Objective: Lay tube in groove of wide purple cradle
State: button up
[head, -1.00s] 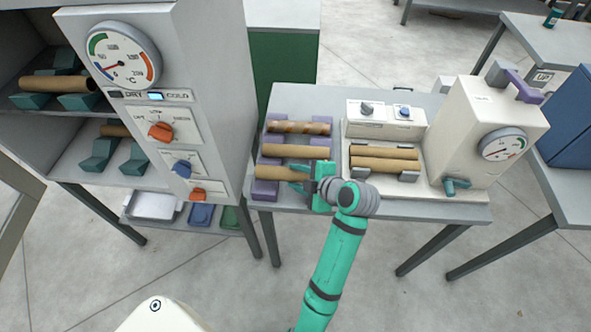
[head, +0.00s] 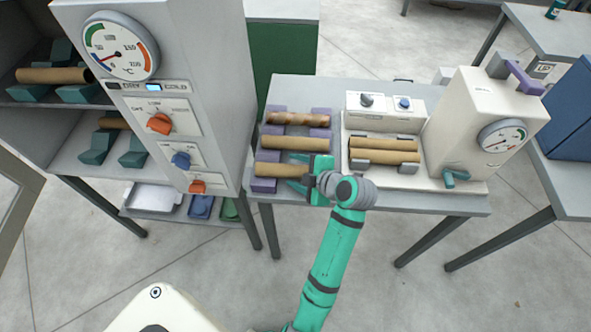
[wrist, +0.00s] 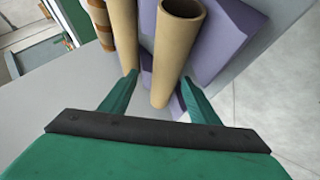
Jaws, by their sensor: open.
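The wide purple cradle (head: 264,186) stands on the left part of the grey table, with tubes lying across it. The front tan tube (head: 275,170) lies across its nearest section. Its right end is partly hidden by my gripper (head: 297,179). In the wrist view the hollow tan tube (wrist: 170,55) runs between my open green fingers (wrist: 158,82), with a gap showing on the right side. Purple cradle (wrist: 222,35) shows beneath and beside it. The tube's exact seating in the groove is partly hidden.
A plain tube (head: 300,143) and a brown-striped tube (head: 298,119) lie farther back on the cradle. A cream machine (head: 480,125) with two tubes (head: 385,157) stands to the right. A cabinet (head: 195,75) with dials stands to the left.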

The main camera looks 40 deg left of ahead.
jog(key=v, duration=1)
jog(key=shift+d+r, duration=0.25)
jog(key=shift+r, duration=0.05)
notch_tip(320, 180, up, 7)
dwell(0.5)
jog(key=shift+s+f, duration=0.1)
dwell(0.4)
